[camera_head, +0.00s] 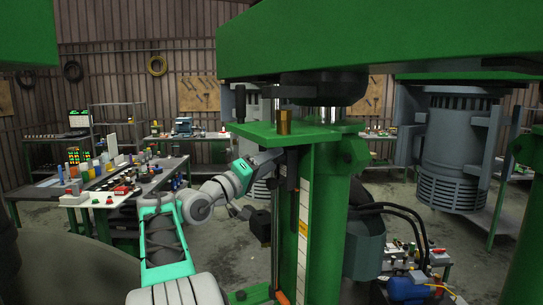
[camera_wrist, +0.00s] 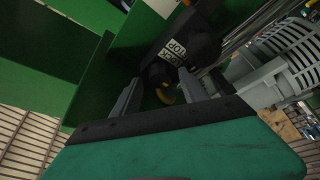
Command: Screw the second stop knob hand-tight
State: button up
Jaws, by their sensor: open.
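In the wrist view, a black knob-like part (camera_wrist: 160,73) with a brass-coloured end (camera_wrist: 165,96) sits beyond and between the grey fingers of my gripper (camera_wrist: 158,90). The fingers are apart, and I cannot tell whether they touch it. A dark block with a white label reading STOP and LOCK (camera_wrist: 174,49) is just above it, and another dark rounded part (camera_wrist: 201,47) is to the right. In the head view, my gripper (camera_head: 279,158) reaches the green column (camera_head: 325,215) under its top plate; the knob itself cannot be made out there.
A brass hexagonal part (camera_head: 284,123) stands on the column's green top plate. A large green beam (camera_head: 390,40) hangs above. A grey motor (camera_head: 455,150) is at right. A cluttered workbench (camera_head: 100,195) is at left, with open floor between it and the column.

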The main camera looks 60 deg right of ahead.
jog(key=shift+d, duration=0.2)
jog(key=shift+c, duration=0.4)
grip_shut()
